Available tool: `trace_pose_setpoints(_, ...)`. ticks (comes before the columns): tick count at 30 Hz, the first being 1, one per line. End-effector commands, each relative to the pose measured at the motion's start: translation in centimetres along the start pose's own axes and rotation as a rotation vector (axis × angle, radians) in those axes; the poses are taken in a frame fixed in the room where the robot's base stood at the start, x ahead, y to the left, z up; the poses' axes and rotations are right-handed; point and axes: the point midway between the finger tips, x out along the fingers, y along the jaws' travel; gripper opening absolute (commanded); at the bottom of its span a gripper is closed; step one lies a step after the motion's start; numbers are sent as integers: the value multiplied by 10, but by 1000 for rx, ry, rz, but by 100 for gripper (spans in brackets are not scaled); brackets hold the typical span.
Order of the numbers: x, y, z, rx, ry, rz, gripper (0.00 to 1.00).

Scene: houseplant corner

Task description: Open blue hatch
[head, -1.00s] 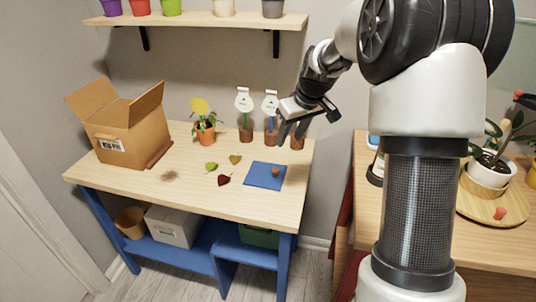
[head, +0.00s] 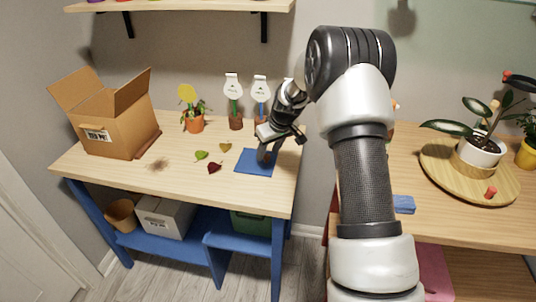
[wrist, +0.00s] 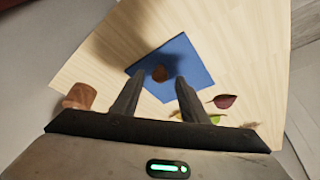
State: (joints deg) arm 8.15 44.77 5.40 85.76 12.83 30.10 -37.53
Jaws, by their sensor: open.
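The blue hatch (head: 247,167) is a flat blue square lying closed on the right part of the wooden table (head: 110,182). In the wrist view the hatch (wrist: 193,62) bears a small round brown knob (wrist: 159,73). My gripper (head: 265,157) is open and points down over the hatch. In the wrist view the fingers of my gripper (wrist: 158,84) stand apart, with the knob showing between and just beyond their tips. Whether the fingertips are level with the knob I cannot tell. In the head view my gripper hides the knob.
Several leaves, including a dark red leaf (head: 214,168), lie left of the hatch. Tagged pots, one a brown pot (head: 236,123), stand behind it. A cardboard box (head: 108,125) is at far left. A second table (head: 430,208) with a potted plant (head: 480,155) is at right.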

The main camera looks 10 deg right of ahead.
Motion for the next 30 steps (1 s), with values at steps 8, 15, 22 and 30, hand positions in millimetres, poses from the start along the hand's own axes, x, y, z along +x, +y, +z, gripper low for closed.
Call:
trace_pose_setpoints(8, 12, 0, 0, 1, 0, 0, 40)
trace_pose_setpoints(15, 12, 0, 0, 1, 0, 0, 28)
trace_pose_setpoints(22, 12, 0, 0, 1, 0, 0, 0)
trace_pose_setpoints(30, 8, 19, 18, 6, -2, 2, 0)
